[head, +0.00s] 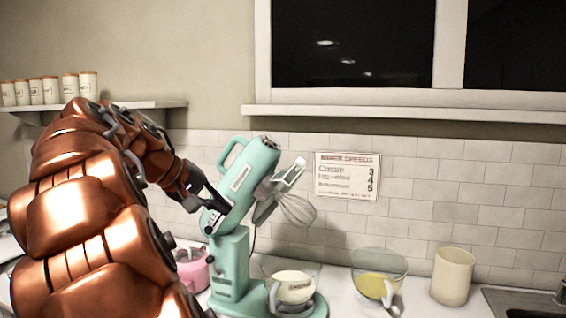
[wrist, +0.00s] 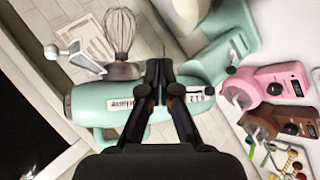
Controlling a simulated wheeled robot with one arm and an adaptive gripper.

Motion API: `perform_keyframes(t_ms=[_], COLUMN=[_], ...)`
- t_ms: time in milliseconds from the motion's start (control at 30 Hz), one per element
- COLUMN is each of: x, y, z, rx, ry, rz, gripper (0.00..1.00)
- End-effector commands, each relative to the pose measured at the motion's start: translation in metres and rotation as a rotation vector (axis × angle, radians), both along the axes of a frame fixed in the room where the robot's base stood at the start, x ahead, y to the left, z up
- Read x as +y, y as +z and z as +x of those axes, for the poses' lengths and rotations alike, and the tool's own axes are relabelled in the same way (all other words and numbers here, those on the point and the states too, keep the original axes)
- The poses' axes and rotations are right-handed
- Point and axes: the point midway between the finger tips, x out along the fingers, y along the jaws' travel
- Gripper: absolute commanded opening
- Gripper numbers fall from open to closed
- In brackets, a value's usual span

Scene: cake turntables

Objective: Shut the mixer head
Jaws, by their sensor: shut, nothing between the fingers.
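The mint-green stand mixer stands on the counter with its head (head: 247,177) tilted up and its whisk (head: 297,208) raised. Its stand (head: 229,258) is upright, and a glass bowl (head: 291,282) with pale contents sits on its base. In the wrist view the mixer head (wrist: 92,103) lies behind the fingers, with the whisk (wrist: 120,35) above it. My gripper (wrist: 160,64) is shut with nothing between the fingers, in front of the head near its dial. In the head view my gripper (head: 215,205) is at the head's lower rear; I cannot tell if they touch.
A glass bowl with yellow contents (head: 376,288) and a cream canister (head: 452,276) stand to the right. A speed sign (head: 347,176) hangs behind.

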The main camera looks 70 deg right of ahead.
Motion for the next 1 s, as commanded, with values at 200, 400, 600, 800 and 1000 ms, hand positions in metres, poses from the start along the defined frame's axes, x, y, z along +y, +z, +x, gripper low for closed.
perform_keyframes(t_ms=[200,400,600,800,1000], x=[-0.052,-0.083,-0.096,-0.102,-0.115], y=[0.053,0.088,0.103,0.105,0.099], z=[-0.004,-0.013,-0.021,-0.026,-0.035], rx=[0.014,0.015,0.010,0.010,0.007], ry=[-0.122,-0.208,-0.258,-0.270,-0.268], rz=[-0.160,-0.273,-0.326,-0.339,-0.341], gripper=[0.00,0.00,0.00,0.00,0.00])
